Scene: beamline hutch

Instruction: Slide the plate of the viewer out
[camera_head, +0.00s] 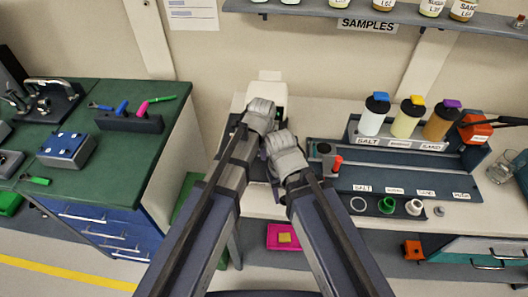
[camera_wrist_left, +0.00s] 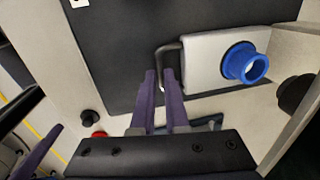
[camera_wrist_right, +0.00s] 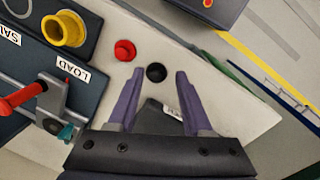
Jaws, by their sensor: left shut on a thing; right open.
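The viewer is mostly hidden behind my arms in the head view; a white housing (camera_head: 268,92) shows just behind them. In the left wrist view a pale plate (camera_wrist_left: 203,72) with a dark loop handle (camera_wrist_left: 172,48) lies against a large dark panel (camera_wrist_left: 115,45). A blue ring (camera_wrist_left: 245,65) sits on the plate. My left gripper (camera_wrist_left: 161,78) is shut on the handle at the plate's left edge. My right gripper (camera_wrist_right: 154,76) is open and empty, with a black knob (camera_wrist_right: 156,72) showing between its fingertips; I cannot tell the gap to it.
A red button (camera_wrist_right: 125,50) is beside the knob. A dark tray with labels (camera_head: 370,182), coloured rings and capped bottles (camera_head: 408,117) is to the right. A green-topped bench (camera_head: 85,150) is to the left. A sample shelf (camera_head: 350,17) runs above.

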